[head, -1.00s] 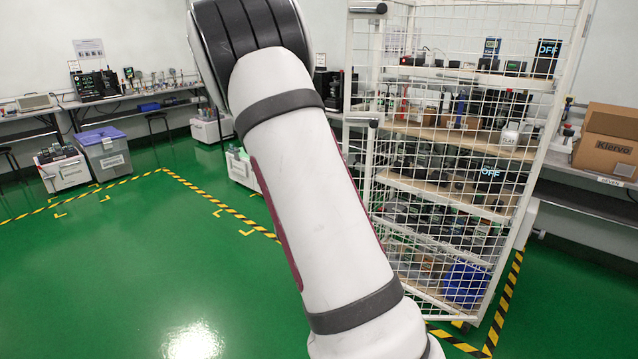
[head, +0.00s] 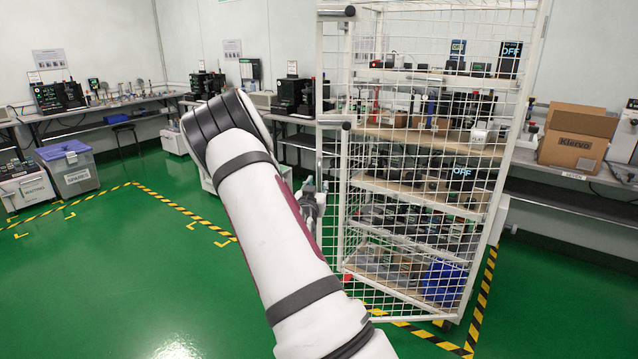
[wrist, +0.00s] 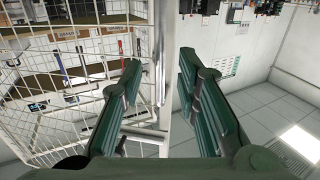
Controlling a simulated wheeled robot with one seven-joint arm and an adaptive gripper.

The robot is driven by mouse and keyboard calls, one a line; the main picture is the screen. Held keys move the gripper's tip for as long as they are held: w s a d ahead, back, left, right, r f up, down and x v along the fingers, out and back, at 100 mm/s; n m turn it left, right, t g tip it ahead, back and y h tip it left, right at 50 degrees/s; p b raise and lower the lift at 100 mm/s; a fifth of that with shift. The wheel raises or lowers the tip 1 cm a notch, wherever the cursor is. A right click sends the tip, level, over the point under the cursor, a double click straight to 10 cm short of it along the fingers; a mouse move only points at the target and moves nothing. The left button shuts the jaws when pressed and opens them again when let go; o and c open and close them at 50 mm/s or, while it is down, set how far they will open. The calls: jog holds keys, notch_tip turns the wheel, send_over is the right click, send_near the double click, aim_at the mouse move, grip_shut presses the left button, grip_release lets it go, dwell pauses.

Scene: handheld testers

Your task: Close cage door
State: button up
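The white wire-mesh cage door (head: 509,150) stands at the right of the head view, in front of the cage shelves (head: 400,135). Dark cylindrical fittings show near its left side. My gripper (head: 312,195) is partly hidden behind my arm, just left of the cage's left upright. In the wrist view, which looks upside down, my gripper (wrist: 160,65) has its two green fingers wide apart. A white upright post (wrist: 165,85) shows between them, with mesh to its left. I see no finger closed on the post; whether one touches it, I cannot tell.
Benches with equipment (head: 95,105) line the walls. A grey bin with a blue lid (head: 68,168) stands at left. A cardboard box (head: 577,138) sits on the right bench. The green floor (head: 120,280) is clear at front left, with yellow-black tape around the cage.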

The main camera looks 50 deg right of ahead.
aim_at(319, 182)
jog(key=shift+x, duration=2)
jog(key=shift+c, duration=0.4)
grip_shut()
